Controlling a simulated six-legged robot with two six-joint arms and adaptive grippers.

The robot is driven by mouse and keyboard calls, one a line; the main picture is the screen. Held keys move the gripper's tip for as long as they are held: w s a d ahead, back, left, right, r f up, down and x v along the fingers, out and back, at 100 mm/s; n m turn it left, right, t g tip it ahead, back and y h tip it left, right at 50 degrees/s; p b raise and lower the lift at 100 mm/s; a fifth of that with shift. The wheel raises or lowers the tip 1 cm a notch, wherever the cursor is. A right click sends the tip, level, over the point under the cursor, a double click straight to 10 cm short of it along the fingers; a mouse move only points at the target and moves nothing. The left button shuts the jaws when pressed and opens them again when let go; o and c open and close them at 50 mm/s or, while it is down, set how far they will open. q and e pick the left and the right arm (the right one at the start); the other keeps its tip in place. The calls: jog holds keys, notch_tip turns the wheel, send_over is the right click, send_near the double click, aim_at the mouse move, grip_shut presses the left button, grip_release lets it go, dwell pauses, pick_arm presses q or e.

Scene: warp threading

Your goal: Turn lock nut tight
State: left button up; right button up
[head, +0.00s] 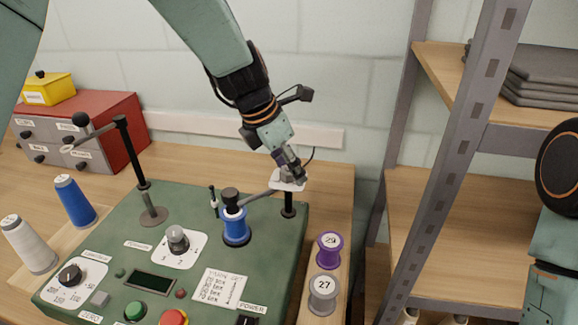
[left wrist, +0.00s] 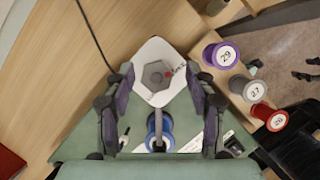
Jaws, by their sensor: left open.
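In the head view the white plate (head: 284,186) sits on a black post at the machine's back right corner, and the gripper mostly hides the nut. My left gripper (head: 296,172) points down over the plate. In the left wrist view its open fingers (left wrist: 158,84) stand on both sides of the nut, with gaps left and right. My right gripper is out of view.
The green machine (head: 110,240) carries a blue spool (head: 236,228), knobs, buttons and a tall post with an arm (head: 128,150). A purple spool (head: 329,248) and a grey spool (head: 323,292) stand right of it. Metal shelving (head: 455,150) rises at the right.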

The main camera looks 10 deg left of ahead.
pick_arm(q)
jog(key=shift+w+a+f, duration=0.1)
jog(key=shift+a+f, duration=0.05)
jog(key=shift+f, duration=0.05)
jog(key=shift+a, duration=0.35)
jog(key=shift+s+d+r, duration=0.15)
jog(key=shift+s+d, duration=0.05)
jog(key=shift+d, duration=0.25)
jog(key=c, duration=0.4)
jog(key=shift+w, duration=0.1)
jog(key=shift+c, duration=0.6)
jog(key=shift+a, duration=0.2)
jog(key=c, duration=0.6)
